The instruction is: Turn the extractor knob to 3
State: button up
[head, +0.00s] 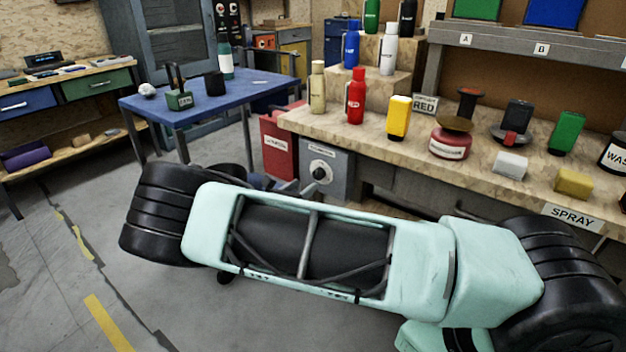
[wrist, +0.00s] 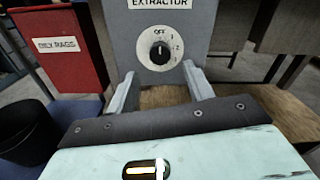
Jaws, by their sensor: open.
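The extractor box (wrist: 190,20) is grey, with a label reading EXTRACTOR above a round white dial. The black extractor knob (wrist: 160,53) sits at the dial's centre, its pointer looking roughly upright toward OFF. Marks 1 and 2 show at the dial's right; I cannot read a 3. In the head view the box (head: 338,188) stands under the workbench's left end, with the knob (head: 321,173) on its front. My gripper (wrist: 163,88) is open and empty, its two pale fingers apart, below and in front of the knob. In the head view it is mostly hidden behind my arm.
The wooden workbench (head: 300,122) above holds several bottles and jars. A blue table (head: 150,103) stands left. Open floor (head: 60,290) lies at lower left.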

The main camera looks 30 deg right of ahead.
aim_at(316, 176)
jog(key=x, duration=0.6)
jog(key=shift+c, duration=0.3)
jog(key=c, duration=0.9)
